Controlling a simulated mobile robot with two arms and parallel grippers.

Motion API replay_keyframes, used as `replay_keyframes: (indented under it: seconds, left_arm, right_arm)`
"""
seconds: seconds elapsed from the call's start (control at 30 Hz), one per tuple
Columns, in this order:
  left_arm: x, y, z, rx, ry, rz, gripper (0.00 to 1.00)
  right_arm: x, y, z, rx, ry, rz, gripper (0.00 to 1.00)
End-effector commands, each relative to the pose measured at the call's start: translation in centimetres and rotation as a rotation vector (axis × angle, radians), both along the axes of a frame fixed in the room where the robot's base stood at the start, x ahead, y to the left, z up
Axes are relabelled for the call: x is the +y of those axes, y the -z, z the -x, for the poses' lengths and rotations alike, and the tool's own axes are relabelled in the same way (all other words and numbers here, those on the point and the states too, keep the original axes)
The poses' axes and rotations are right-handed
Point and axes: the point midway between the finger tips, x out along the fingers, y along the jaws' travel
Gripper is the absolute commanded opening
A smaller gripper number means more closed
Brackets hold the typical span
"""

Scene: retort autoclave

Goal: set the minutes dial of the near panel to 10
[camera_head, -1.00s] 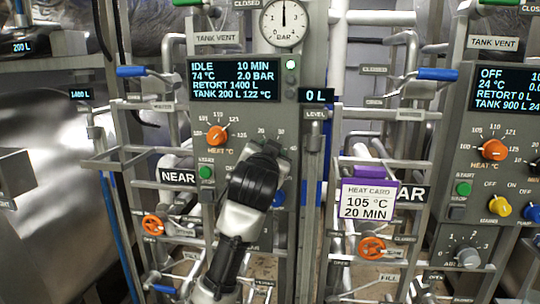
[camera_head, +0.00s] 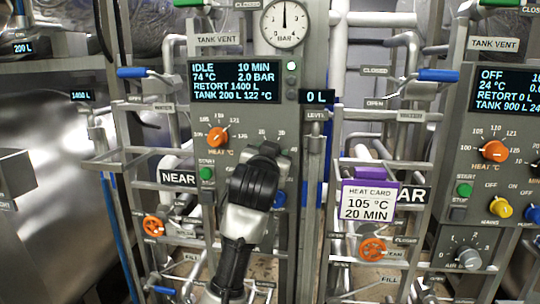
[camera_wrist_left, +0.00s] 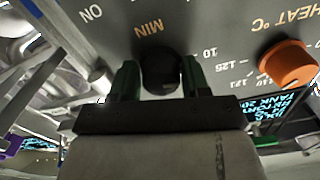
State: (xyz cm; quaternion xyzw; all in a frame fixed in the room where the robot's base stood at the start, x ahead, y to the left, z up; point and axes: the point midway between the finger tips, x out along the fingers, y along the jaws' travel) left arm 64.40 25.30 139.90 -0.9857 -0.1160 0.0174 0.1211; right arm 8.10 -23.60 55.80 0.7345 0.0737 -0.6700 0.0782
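The near panel (camera_head: 203,110) carries a display (camera_head: 234,80) that reads IDLE, 10 MIN, 74 °C, 2.0 BAR. The minutes dial is a black knob, seen in the left wrist view (camera_wrist_left: 160,66) below the MIN label. My left gripper (camera_head: 267,152) is at this dial and hides most of it in the head view. In the left wrist view its two fingers (camera_wrist_left: 160,80) stand on either side of the knob, with no clear gap between fingers and knob. The dial's pointer cannot be made out. My right gripper is not in view.
The orange heat dial (camera_head: 217,138) sits left of my gripper, with a green start button (camera_head: 206,173) below it. A blue knob (camera_head: 279,198) is close on the right. Pipes and a heat card (camera_head: 368,202) reading 105 °C, 20 MIN stand further right.

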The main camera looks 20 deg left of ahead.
Motion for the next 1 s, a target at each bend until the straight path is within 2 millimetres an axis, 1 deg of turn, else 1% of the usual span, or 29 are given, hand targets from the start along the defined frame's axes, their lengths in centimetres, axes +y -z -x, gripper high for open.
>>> replay_keyframes:
  seconds: [0.03,0.1,0.37,0.47,0.57,0.8,0.9,1.0]
  left_arm:
    - [0.0,0.0,0.0,-0.001,0.000,0.000,0.54]
    - [0.0,0.0,0.0,-0.002,0.000,-0.001,0.65]
    - [0.0,-0.2,0.1,-0.005,-0.001,-0.003,0.65]
    - [-0.2,-0.1,0.6,-0.007,0.000,-0.003,0.65]
    - [-0.5,0.1,2.0,-0.008,0.000,-0.002,0.65]
    - [-1.7,0.1,6.8,-0.009,0.001,-0.001,0.65]
    - [-2.1,0.1,8.4,-0.008,0.002,-0.002,0.65]
    - [-2.3,0.0,9.6,-0.006,0.000,-0.001,0.65]
  right_arm:
    - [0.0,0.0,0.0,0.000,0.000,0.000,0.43]
    - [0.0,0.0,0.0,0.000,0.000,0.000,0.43]
    - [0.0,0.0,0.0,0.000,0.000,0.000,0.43]
    - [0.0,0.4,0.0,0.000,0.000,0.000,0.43]
    - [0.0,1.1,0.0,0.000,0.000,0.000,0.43]
    - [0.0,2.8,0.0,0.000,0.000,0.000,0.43]
    - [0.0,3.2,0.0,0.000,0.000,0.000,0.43]
    - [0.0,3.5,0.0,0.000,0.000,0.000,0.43]
